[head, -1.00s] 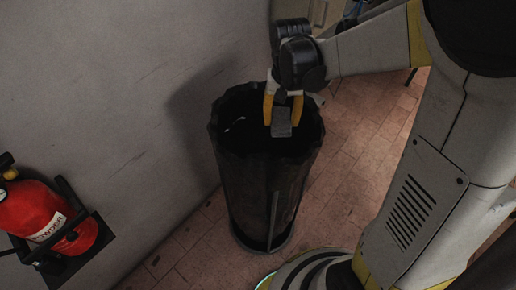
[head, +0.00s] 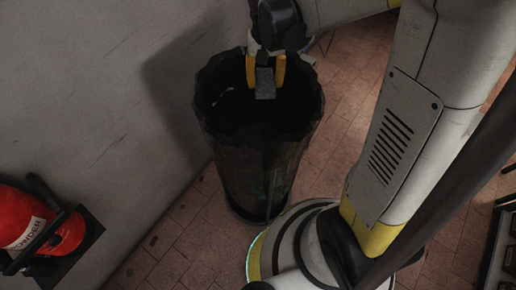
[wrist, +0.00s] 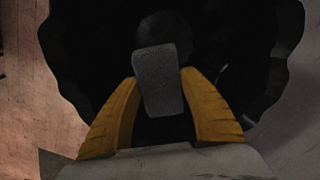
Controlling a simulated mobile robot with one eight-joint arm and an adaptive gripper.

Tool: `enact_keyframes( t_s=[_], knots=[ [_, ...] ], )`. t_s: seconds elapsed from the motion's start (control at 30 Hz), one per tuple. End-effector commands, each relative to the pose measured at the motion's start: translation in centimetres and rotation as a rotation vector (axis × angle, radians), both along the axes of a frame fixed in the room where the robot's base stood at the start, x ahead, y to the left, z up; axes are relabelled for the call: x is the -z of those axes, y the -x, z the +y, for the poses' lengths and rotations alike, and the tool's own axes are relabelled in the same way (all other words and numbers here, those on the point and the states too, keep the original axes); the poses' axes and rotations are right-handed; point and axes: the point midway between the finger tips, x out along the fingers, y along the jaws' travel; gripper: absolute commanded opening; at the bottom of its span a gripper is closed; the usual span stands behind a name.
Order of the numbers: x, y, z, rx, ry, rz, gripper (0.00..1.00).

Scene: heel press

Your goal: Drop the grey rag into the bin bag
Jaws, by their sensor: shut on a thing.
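The grey rag (head: 265,84) is a small grey block-like piece held between the yellow fingers of my gripper (head: 265,72). It also shows in the wrist view (wrist: 158,80), with a yellow finger (wrist: 112,115) on either side. The bin bag (head: 205,125) is black with a ragged rim and stands upright on the floor in a tall round holder. My gripper is shut on the rag, over the far part of the bag's open mouth in the head view. In the wrist view the dark mouth lies behind the rag. The bag's bottom is too dark to see.
A red fire extinguisher (head: 40,228) is in a black wall bracket at the lower left. A grey wall (head: 100,90) rises to the left of the bag. Reddish floor tiles (head: 165,250) lie around it. My arm and base fill the right side.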

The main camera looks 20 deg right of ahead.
Motion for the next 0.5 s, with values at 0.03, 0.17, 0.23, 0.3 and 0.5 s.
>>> enact_keyframes(
  t_s=[0.03, 0.17, 0.23, 0.3, 0.5],
  knots=[
    [0.02, -0.01, 0.00, 0.000, 0.000, 0.000, 0.17],
    [-0.07, -0.01, 0.00, 0.000, 0.000, 0.000, 0.17],
    [-0.08, -0.01, 0.00, 0.000, 0.000, 0.000, 0.62],
    [-0.08, -0.01, 0.00, 0.000, 0.000, 0.000, 0.75],
    [-0.07, -0.01, 0.00, 0.000, 0.000, 0.000, 0.75]
  ],
)
